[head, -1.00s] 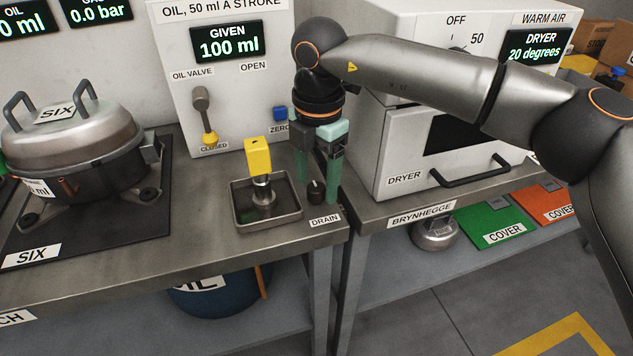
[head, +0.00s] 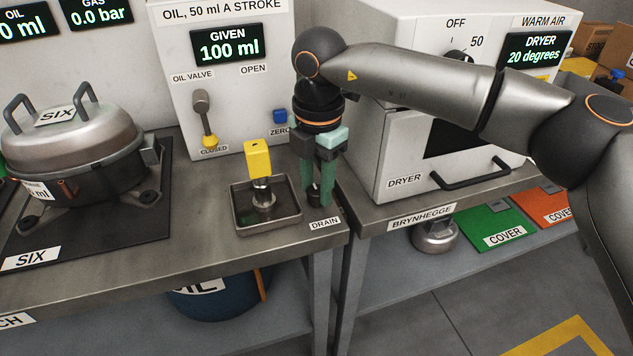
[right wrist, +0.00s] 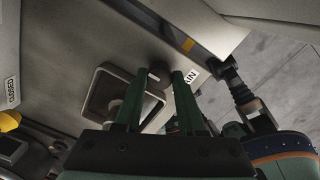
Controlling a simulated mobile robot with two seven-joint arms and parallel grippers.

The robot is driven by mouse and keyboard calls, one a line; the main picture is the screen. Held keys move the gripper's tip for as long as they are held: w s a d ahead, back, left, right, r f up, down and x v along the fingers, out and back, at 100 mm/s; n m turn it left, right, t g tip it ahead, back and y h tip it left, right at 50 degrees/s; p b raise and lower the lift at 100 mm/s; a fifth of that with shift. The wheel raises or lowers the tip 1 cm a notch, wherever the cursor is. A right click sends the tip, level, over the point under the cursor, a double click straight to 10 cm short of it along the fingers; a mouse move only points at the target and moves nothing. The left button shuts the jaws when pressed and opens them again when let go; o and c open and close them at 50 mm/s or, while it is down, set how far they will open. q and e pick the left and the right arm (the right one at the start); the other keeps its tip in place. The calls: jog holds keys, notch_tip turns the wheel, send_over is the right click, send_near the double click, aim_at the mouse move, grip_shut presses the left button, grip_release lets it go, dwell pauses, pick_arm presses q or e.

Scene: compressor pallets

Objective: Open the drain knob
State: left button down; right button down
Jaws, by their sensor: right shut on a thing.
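The drain knob (head: 313,191) is a small black knob on the bench, just right of the square metal drain tray (head: 238,214) and behind the DRAIN label (head: 325,223). My right gripper (head: 319,192) points down over it, its green fingers shut on the knob, which they partly hide. In the right wrist view the dark knob (right wrist: 157,76) shows between the fingertips. The knob's exact turn is hard to make out. My left gripper is not in the head view.
A yellow-topped spout (head: 258,158) stands in the tray, close to my right gripper. The oil panel (head: 227,95) with its valve lever (head: 203,113) is behind. The dryer (head: 405,150) stands to the right, and the SIX pot (head: 75,135) to the left.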

jog(key=shift+n, duration=0.3)
jog(key=n+p, duration=0.1)
jog(key=n, duration=0.2)
jog(key=shift+r+n, duration=0.1)
jog(key=shift+n, duration=0.3)
jog(key=n+p, duration=0.1)
jog(key=n, duration=0.3)
jog(key=n+p, duration=0.1)
jog(key=n, duration=0.8)
jog(key=shift+p, duration=0.4)
jog(key=shift+n, duration=0.4)
jog(key=c, duration=0.5)
grip_release()
